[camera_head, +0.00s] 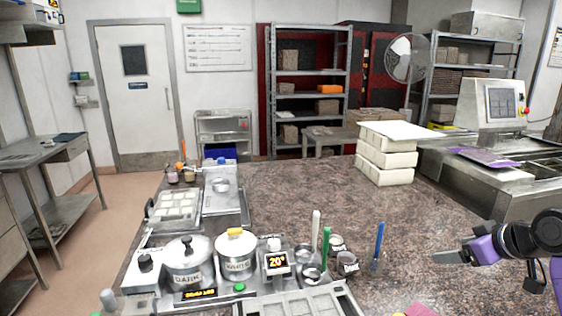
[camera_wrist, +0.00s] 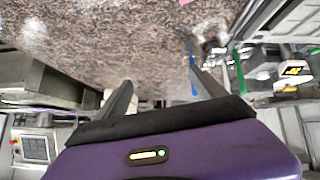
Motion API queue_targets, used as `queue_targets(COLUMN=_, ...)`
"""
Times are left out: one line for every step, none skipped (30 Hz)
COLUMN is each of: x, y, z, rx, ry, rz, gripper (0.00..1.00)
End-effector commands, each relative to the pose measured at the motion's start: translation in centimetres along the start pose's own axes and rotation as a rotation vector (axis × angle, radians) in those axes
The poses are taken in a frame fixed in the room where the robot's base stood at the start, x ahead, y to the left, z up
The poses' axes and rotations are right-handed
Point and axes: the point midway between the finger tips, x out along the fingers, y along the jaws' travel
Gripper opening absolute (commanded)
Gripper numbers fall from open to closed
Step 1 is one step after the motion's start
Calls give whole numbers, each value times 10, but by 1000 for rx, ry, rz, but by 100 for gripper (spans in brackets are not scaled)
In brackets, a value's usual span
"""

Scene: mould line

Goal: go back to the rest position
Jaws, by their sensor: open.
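My gripper (camera_head: 462,256) is at the right of the head view, purple and grey, above the right part of the stone counter (camera_head: 290,205). In the wrist view my gripper (camera_wrist: 165,90) shows two grey fingers spread apart with nothing between them. The speckled counter (camera_wrist: 120,45) also fills the upper part of the wrist view. The gripper is apart from the blue-handled tool (camera_head: 378,242) to its left.
Pots (camera_head: 188,262), a 20° display (camera_head: 276,262) and a green-handled tool (camera_head: 326,242) crowd the counter's front. White stacked boxes (camera_head: 386,160) stand at the back right. A steel machine (camera_head: 495,105) is beyond my arm. The counter's middle is clear.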

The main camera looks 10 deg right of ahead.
Motion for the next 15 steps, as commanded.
queue_targets(x=4, y=-2, z=-7, rx=33, ry=68, rz=29, gripper=80)
queue_targets(x=6, y=-3, z=-12, rx=52, ry=111, rz=48, gripper=80)
queue_targets(x=8, y=-7, z=-18, rx=80, ry=169, rz=70, gripper=80)
queue_targets(x=9, y=-10, z=-21, rx=103, ry=213, rz=87, gripper=80)
queue_targets(x=10, y=-14, z=-24, rx=126, ry=257, rz=102, gripper=80)
queue_targets(x=11, y=-20, z=-27, rx=154, ry=311, rz=120, gripper=80)
queue_targets(x=12, y=-25, z=-28, rx=178, ry=350, rz=132, gripper=80)
queue_targets(x=12, y=-31, z=-28, rx=199, ry=387, rz=144, gripper=80)
queue_targets(x=12, y=-40, z=-28, rx=230, ry=435, rz=157, gripper=80)
queue_targets(x=12, y=-46, z=-26, rx=251, ry=468, rz=168, gripper=80)
queue_targets(x=11, y=-53, z=-24, rx=272, ry=501, rz=177, gripper=80)
queue_targets(x=9, y=-62, z=-21, rx=298, ry=541, rz=189, gripper=80)
queue_targets(x=7, y=-69, z=-17, rx=318, ry=568, rz=199, gripper=80)
queue_targets(x=6, y=-77, z=-13, rx=336, ry=594, rz=206, gripper=80)
queue_targets(x=2, y=-86, z=-8, rx=359, ry=626, rz=218, gripper=80)
